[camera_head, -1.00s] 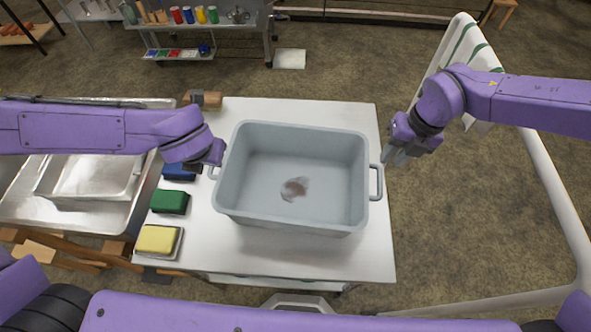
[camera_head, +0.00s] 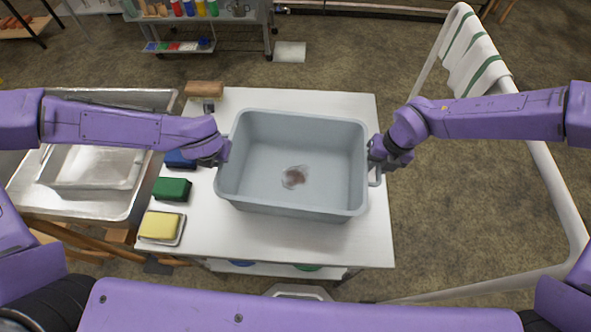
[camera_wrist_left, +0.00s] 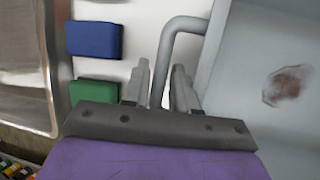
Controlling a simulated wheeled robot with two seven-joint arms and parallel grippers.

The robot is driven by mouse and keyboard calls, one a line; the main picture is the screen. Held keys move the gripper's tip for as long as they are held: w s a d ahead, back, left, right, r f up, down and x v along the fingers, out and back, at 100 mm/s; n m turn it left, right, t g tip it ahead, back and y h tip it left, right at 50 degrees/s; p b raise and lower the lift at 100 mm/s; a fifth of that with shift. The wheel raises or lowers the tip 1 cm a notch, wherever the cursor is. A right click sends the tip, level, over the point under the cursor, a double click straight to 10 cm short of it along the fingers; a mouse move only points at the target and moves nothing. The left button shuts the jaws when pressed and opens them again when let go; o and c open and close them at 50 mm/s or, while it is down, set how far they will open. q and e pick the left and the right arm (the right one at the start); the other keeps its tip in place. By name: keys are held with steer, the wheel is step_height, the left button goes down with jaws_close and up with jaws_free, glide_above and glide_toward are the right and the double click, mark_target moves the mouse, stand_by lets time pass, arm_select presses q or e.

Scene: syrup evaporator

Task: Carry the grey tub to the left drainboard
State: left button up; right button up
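The grey tub (camera_head: 305,130) stands on the white worktop, with a brown stain on its floor. It looks empty. In the left wrist view its grey wall (camera_wrist_left: 235,75) and looped handle (camera_wrist_left: 163,60) show. My left gripper (camera_wrist_left: 161,80) has its two fingers on either side of that handle, with a slight gap visible. My right gripper (camera_head: 376,160) is at the tub's right handle (camera_head: 376,178); its fingers are too small and partly hidden to read.
Blue, green (camera_head: 172,189) and yellow (camera_head: 159,226) blocks lie along the worktop's left side. A wooden-headed brush or mallet (camera_head: 204,88) is at the back. A metal basin (camera_head: 100,205) is at left. A white rail with a striped towel (camera_head: 474,50) stands at right.

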arm_select(q)
jaws_close()
arm_select(e)
jaws_close()
arm_select(q)
steer(key=shift+r, duration=0.1)
arm_select(e)
steer(key=shift+r, duration=0.1)
stand_by(1.0)
